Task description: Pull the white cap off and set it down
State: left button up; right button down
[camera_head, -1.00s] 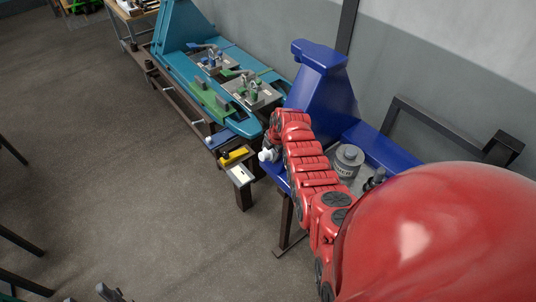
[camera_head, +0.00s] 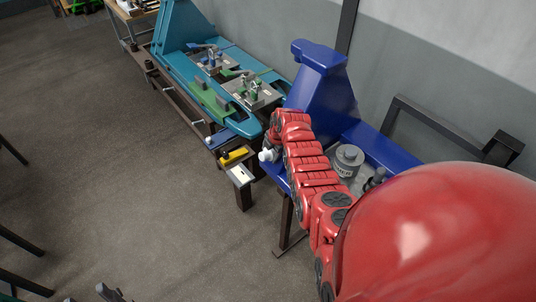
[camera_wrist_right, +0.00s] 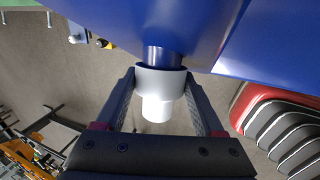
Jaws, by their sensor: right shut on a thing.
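The white cap (camera_wrist_right: 157,108) sits between the two fingers of my right gripper (camera_wrist_right: 160,82) in the wrist view, and the fingers press on its sides. A blue-grey post (camera_wrist_right: 162,56) from the blue machine enters the cap's wider rim; how deep it sits inside is hidden. In the head view the cap (camera_head: 266,156) shows as a small white piece at the left edge of the blue machine (camera_head: 322,85), next to my right gripper (camera_head: 272,146). A dark grey piece at the bottom edge of the head view may be part of my left gripper (camera_head: 110,292); its jaws are unclear.
A teal fixture table (camera_head: 185,60) stands behind and left of the blue machine.

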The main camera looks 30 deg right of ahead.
aim_at(262, 156)
jog(key=shift+a, duration=0.15)
jog(key=shift+s+a+p, duration=0.1)
jog(key=shift+a+p, duration=0.65)
jog(key=shift+a, duration=1.15)
jog(key=shift+a, duration=0.1)
jog(key=shift+s+a, duration=0.15)
jog(key=shift+a, duration=0.8)
jog(key=shift+s+a, duration=0.1)
jog(key=shift+a, duration=0.85)
